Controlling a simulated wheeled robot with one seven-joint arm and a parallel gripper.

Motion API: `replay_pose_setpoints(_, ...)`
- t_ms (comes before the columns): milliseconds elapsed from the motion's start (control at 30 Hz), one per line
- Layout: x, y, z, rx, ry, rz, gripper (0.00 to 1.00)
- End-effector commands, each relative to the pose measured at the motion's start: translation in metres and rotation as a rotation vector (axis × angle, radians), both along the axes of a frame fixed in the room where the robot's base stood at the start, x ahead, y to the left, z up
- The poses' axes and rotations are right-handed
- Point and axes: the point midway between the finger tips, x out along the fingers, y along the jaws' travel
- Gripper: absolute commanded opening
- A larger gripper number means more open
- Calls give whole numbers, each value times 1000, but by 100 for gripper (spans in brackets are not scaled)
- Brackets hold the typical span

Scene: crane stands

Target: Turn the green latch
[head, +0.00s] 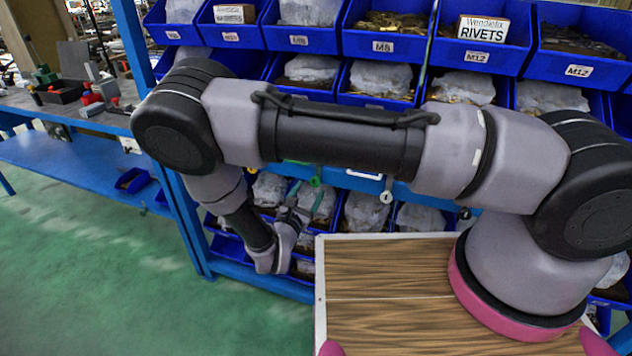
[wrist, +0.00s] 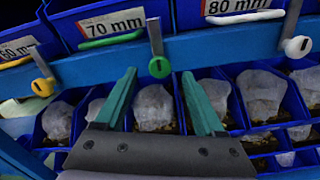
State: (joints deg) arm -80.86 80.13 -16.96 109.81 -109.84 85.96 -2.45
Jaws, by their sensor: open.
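The green latch (wrist: 159,66) is on the blue rail in the middle of the wrist view. It has a round green knob with a grey metal bar rising almost straight up from it. My gripper (wrist: 159,74) is open, and its two teal fingers point towards the rail, one on each side of the knob in the picture. Nothing is between the fingers, and I cannot tell how far the tips are from the latch. In the head view my gripper (head: 303,198) reaches the shelf below my arm, with the green latch (head: 316,181) close to its tips.
A yellow latch (wrist: 43,87) sits to the left and a cream latch (wrist: 298,46) to the right. A green handle (wrist: 111,40) and a white handle (wrist: 245,17) are above the rail. Blue bins with bagged parts (wrist: 155,105) lie below. Green floor is clear at left.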

Motion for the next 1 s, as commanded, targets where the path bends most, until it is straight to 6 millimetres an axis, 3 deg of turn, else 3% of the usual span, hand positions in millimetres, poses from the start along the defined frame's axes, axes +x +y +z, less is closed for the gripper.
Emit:
replay_pose_setpoints(100, 22, -9, 0, 1, -1, -4, 71)
replay_pose_setpoints(300, 46, -17, 0, 1, -1, -3, 71)
replay_pose_setpoints(700, 53, -19, 0, 1, 0, -1, 71)
replay_pose_setpoints(900, 53, -19, 0, 1, 0, -1, 0)
replay_pose_setpoints(1000, 53, -19, 0, 2, 0, -1, 0)
